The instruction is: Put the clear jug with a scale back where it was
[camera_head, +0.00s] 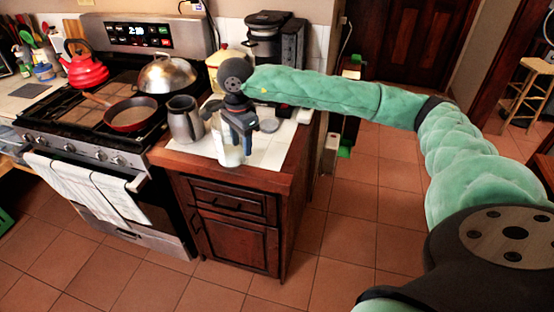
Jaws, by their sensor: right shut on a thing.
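The clear jug (231,152) is at the front part of the white tiled counter top (273,150), below my right gripper. My right gripper (240,133) points down and is shut on the jug's upper part. The jug looks upright; I cannot tell whether its base touches the counter. Its scale marks are too small to make out. The gripper and wrist hide the jug's top. My left gripper is not in view.
A grey metal pitcher (186,119) stands close to the left of the jug. A black coffee maker (277,42) is behind. The stove (95,110) at left holds a red kettle (84,70), a pan (130,114) and a domed lid (168,75). Tiled floor (345,220) is open at right.

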